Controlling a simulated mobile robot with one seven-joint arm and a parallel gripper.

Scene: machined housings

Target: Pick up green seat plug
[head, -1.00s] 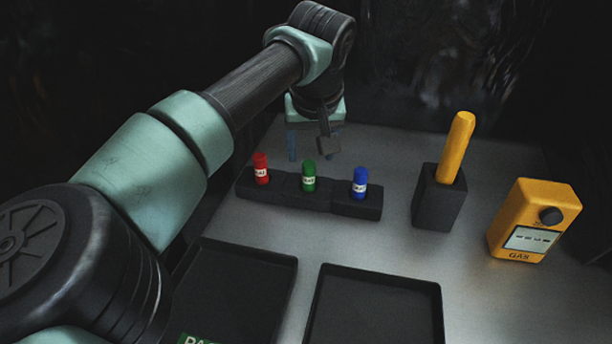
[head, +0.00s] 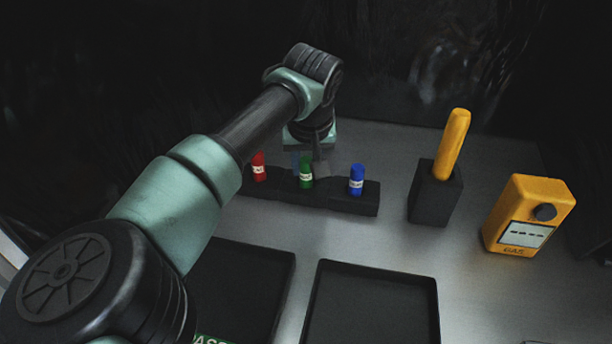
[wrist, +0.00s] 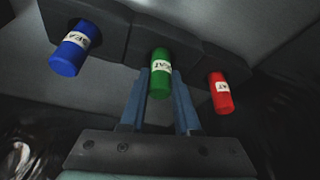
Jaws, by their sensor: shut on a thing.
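The green seat plug (head: 306,172) stands upright in the middle of the dark rack (head: 345,202), between the red plug (head: 259,168) and the blue plug (head: 357,180). My gripper (head: 308,163) is down at the green plug from above and behind, and is shut on it. In the wrist view, the blue fingers of my gripper (wrist: 161,88) lie on either side of the green plug (wrist: 160,72), whose white label shows. Its lower end appears to be still in the rack.
The red and blue plugs stand close on either side. Two dark trays (head: 319,300) lie in front of the rack, the left one partly behind my arm. A dark block with a yellow handle (head: 452,145) and a yellow gas meter (head: 528,215) stand to the right.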

